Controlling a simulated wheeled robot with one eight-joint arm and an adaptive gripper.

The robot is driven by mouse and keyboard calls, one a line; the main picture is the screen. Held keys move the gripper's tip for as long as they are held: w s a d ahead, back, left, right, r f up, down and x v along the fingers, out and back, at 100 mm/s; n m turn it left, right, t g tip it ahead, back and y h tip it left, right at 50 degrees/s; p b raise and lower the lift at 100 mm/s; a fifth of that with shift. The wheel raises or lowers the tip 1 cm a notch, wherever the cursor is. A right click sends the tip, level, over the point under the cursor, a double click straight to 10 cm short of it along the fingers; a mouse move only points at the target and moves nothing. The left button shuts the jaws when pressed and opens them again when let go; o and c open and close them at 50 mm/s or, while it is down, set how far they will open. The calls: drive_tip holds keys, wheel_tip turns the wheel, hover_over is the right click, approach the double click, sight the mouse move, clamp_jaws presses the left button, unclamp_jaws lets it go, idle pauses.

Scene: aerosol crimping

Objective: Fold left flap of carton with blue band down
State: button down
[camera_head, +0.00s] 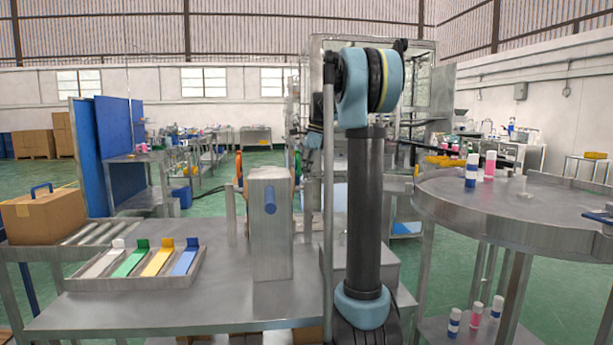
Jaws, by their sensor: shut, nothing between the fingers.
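A brown carton (45,222) stands on the roller conveyor at the left edge of the picture. A blue arched piece (41,188) shows on its top and an orange patch on its near side. I cannot tell whether the blue piece is the carton's band, and no raised left flap can be made out. My arm rises at the centre, and its far part is mostly hidden behind its upright link. Blue and dark parts that look like my wrist show left of the link. My gripper's fingers cannot be made out, and no contact with the carton is visible.
A tray (120,284) with white, green, yellow and blue pieces lies on the metal table (225,300). A grey block with a blue peg (270,200) stands right of it. A round table (500,205) with small cans is at right. Brown boxes show under the metal table.

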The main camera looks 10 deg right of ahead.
drive_tip(key=shift+r, duration=0.15)
drive_tip(key=shift+r, duration=0.65)
drive_tip(key=shift+d, duration=0.15)
